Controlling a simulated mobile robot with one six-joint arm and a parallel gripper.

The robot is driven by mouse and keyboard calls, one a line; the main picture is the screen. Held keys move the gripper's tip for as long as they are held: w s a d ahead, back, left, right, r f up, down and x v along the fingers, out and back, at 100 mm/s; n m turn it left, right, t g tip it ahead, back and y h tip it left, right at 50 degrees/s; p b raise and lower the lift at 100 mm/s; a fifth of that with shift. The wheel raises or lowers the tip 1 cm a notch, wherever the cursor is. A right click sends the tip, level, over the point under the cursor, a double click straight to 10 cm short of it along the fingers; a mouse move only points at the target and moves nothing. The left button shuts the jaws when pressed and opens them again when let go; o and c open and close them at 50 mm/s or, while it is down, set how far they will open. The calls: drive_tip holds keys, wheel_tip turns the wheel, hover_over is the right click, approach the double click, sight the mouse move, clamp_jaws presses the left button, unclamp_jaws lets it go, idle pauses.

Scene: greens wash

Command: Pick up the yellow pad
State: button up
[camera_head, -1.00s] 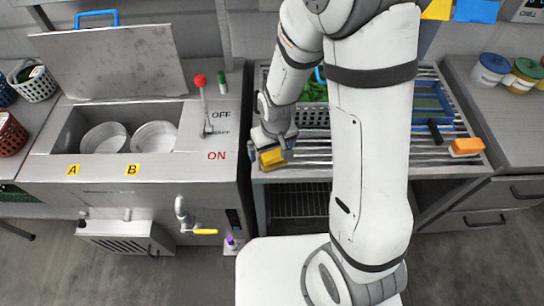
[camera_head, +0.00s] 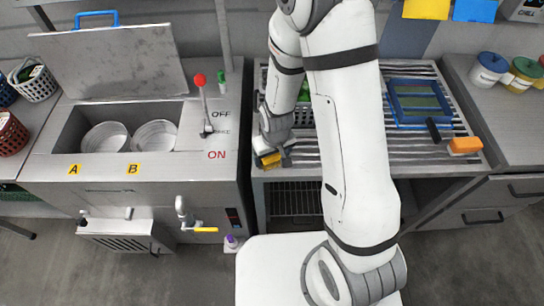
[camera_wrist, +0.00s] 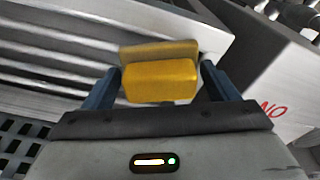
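The yellow pad (camera_wrist: 160,82) lies between the two fingers of my gripper (camera_wrist: 161,76) in the wrist view. A narrow gap seems to show at its sides, more clearly on the right, so the fingers look open around it. In the head view the yellow pad (camera_head: 271,160) is at the front left edge of the slatted steel counter (camera_head: 340,157). My gripper (camera_head: 272,153) is right over it there and hides part of it. A duller yellow shape shows just beyond the pad in the wrist view; I cannot tell if it is a reflection.
The steel washer with its red-knobbed lever (camera_head: 203,100) stands close left of my gripper. An orange-and-white block (camera_head: 465,146) and a blue-framed tray (camera_head: 392,100) are on the counter's right. My arm crosses the counter's middle.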

drive_tip(key=c, duration=0.7)
drive_tip(key=shift+r, duration=0.1)
wheel_tip(320, 180, up, 10)
drive_tip(key=shift+f+b, duration=0.1)
drive_tip(key=shift+b, duration=0.2)
